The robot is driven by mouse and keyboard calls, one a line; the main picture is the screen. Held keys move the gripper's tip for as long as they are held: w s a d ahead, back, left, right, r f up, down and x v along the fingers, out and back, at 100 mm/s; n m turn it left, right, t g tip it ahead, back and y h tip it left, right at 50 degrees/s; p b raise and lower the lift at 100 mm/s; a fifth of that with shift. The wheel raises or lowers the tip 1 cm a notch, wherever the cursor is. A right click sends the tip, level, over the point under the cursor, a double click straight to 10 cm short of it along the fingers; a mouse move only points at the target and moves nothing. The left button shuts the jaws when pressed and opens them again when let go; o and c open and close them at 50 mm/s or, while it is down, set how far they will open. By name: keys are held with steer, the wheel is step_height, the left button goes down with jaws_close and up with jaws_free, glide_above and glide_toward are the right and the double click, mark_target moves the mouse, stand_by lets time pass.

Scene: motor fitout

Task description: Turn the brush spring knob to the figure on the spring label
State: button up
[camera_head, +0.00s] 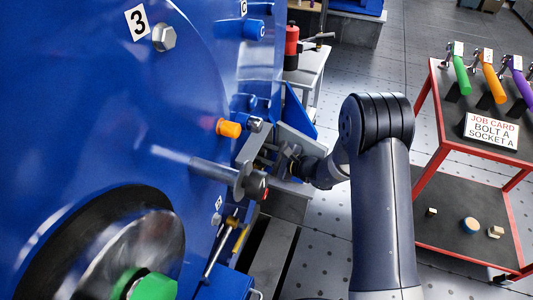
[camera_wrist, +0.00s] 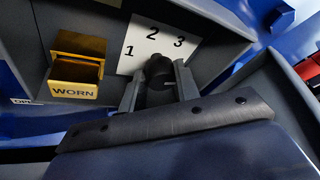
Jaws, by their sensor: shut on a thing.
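The brush spring knob (camera_wrist: 157,67) is a small dark knob in the wrist view, in front of a white dial plate (camera_wrist: 137,36) marked 1, 2 and 3. My gripper (camera_wrist: 159,84) is shut on the knob, with one finger on each side of it. The knob's top lies just below the figure 2, but I cannot make out a pointer mark. In the head view my gripper (camera_head: 270,155) reaches to the side of the blue motor (camera_head: 120,110), and the knob is hidden there. I cannot identify a spring label in either view.
In the head view, an orange-capped part (camera_head: 229,129) and a grey rod with a disc (camera_head: 210,170) stick out close to my gripper. A red-framed cart (camera_head: 432,105) with tools stands at right.

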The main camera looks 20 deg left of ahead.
steer(key=shift+w+r+m+g+p, duration=0.1)
steer(key=shift+m+g+p, duration=0.3)
steer(key=shift+m, duration=0.5)
steer(key=o, duration=1)
steer(key=shift+c, duration=0.2)
